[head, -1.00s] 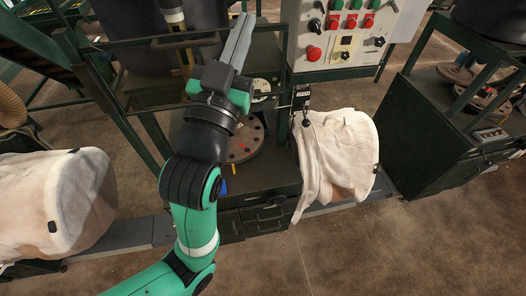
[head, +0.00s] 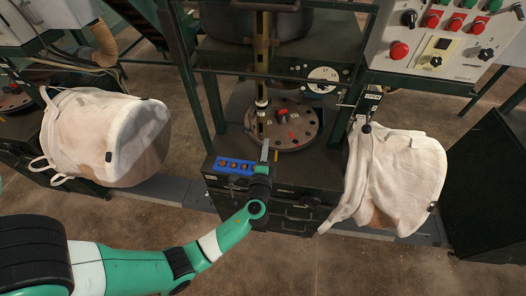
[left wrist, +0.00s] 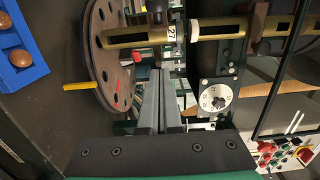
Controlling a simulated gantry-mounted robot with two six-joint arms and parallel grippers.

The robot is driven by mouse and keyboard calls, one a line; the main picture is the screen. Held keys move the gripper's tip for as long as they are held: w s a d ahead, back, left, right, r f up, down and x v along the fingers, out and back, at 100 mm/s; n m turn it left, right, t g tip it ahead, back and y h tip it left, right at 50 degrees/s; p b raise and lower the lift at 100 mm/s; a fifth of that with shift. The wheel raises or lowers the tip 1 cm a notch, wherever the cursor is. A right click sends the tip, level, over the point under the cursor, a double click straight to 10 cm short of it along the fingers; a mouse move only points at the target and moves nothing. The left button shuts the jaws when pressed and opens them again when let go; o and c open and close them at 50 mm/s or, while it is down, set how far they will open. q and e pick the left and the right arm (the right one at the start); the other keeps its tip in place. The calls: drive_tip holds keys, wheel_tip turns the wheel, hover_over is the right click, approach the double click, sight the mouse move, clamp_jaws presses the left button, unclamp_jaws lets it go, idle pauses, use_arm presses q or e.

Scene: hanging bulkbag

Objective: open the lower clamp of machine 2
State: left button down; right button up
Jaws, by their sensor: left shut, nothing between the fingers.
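The middle machine has a brass column (head: 261,75) above a round drilled plate (head: 296,138). I cannot read a machine number. A dark fitting with a black knob (head: 366,128) is at the top of a hanging white bag (head: 398,180) on the right; I cannot tell whether it is the lower clamp. My left gripper (head: 265,150) is shut and empty, low in front of the plate and beside a blue tray. In the left wrist view its two fingers (left wrist: 156,80) lie together, pointing toward the column (left wrist: 140,37), which bears a "27" label. My right gripper is out of view.
The blue tray (head: 233,166) holds several brown round pieces on the cabinet top. A control panel (head: 440,40) with buttons stands at upper right. Another white bag (head: 105,135) hangs at left. A white dial (head: 323,80) is behind the plate. The floor in front is clear.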

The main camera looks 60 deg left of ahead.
use_arm(q)
drive_tip(key=a, duration=0.6)
drive_tip(key=shift+s, duration=0.2)
drive_tip(key=shift+w, duration=0.1)
